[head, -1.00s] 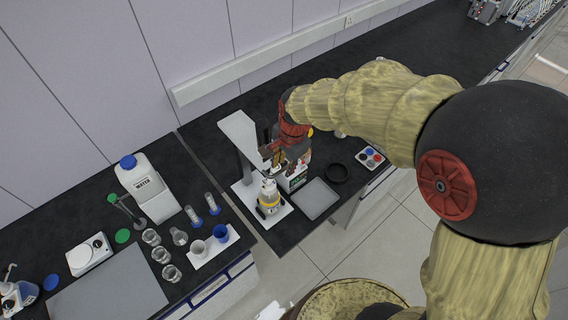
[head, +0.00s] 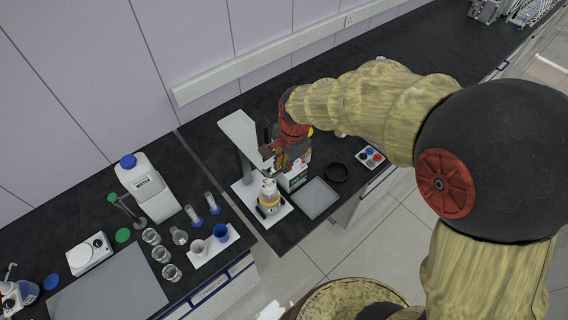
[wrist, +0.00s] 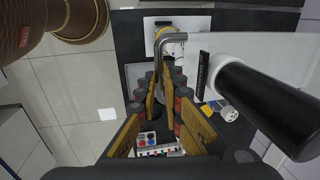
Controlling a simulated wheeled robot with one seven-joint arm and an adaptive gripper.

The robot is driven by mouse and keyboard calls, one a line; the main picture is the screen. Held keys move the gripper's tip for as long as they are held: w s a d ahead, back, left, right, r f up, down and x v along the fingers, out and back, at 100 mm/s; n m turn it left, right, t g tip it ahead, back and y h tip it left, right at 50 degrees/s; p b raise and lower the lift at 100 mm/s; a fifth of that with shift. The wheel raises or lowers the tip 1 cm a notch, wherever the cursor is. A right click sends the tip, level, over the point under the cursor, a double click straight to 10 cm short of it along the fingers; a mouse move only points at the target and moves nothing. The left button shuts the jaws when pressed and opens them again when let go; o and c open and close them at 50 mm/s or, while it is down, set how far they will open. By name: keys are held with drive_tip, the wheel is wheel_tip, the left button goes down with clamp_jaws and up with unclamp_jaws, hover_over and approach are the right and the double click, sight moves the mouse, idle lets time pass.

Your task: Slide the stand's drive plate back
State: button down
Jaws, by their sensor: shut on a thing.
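The stand's white drive plate (head: 238,128) sits on top of a grey column (head: 246,168) above a white base (head: 244,193). In the wrist view the plate (wrist: 245,45) fills the upper right, with a black cylinder (wrist: 268,108) standing on it. A bent metal handle (wrist: 187,37) runs from the plate's edge to between my fingers. My gripper (head: 272,160), also in the wrist view (wrist: 162,82), is shut on this handle. A bottle with a yellow band (head: 268,199) stands on the base below my gripper. My wrist hides part of the stand's right side in the head view.
A grey tray (head: 316,199), a black ring (head: 337,172) and a button panel (head: 370,157) lie to the right. Glassware and a water canister (head: 147,187) occupy the left bench. The wall is behind the stand.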

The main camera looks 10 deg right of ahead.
drive_tip(key=shift+w, duration=0.1)
idle(0.4)
drive_tip(key=w+a, duration=0.2)
drive_tip(key=w, duration=0.1)
drive_tip(key=w+a, duration=0.3)
drive_tip(key=w, duration=0.1)
drive_tip(key=w+a, duration=0.2)
drive_tip(key=w, duration=0.1)
drive_tip(key=shift+w+a, duration=0.2)
drive_tip(key=shift+w, duration=0.2)
drive_tip(key=c, duration=2)
unclamp_jaws()
drive_tip(key=shift+o, duration=0.4)
wheel_tip(320, 180, up, 12)
drive_tip(key=s+d, duration=0.1)
drive_tip(key=s, duration=0.1)
drive_tip(key=shift+d, duration=0.15)
